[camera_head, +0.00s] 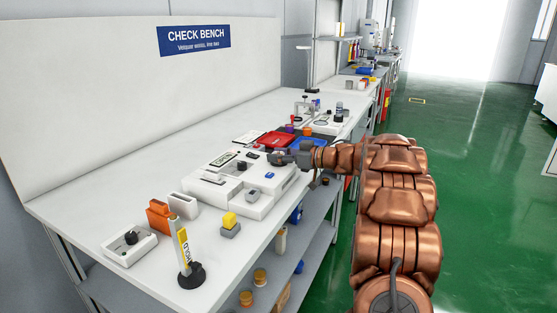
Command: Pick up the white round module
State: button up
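I cannot make out a white round module in the head view; it may be hidden by my gripper or too small to tell. A white fixture (262,205) lies on the bench, with a black knob, a small blue piece (270,175) and other small parts on top. My gripper (279,157) is dark and sits over or just beyond the fixture's far right part. My copper-coloured arm reaches to it from the right. The fingertips are too small and dark to show whether they are open or shut, or whether they hold anything.
A red tray (275,139) and a blue tray (311,143) lie behind my gripper. Nearer are a yellow button on a grey block (230,229), an orange holder (158,216), a white knob box (128,248) and an upright HOLD sign (183,248). The green floor (480,220) at right is clear.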

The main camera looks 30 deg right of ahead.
grip_shut()
jog(key=shift+r, duration=0.1)
jog(key=shift+r, duration=0.15)
notch_tip(320, 180, up, 4)
jog(key=shift+f+p, duration=0.25)
jog(key=shift+p, duration=0.25)
jog(key=f+v, duration=0.1)
jog(key=v, duration=1.5)
jog(key=shift+f+p, duration=0.3)
jog(key=shift+s+d, duration=0.1)
jog(key=shift+d, duration=0.05)
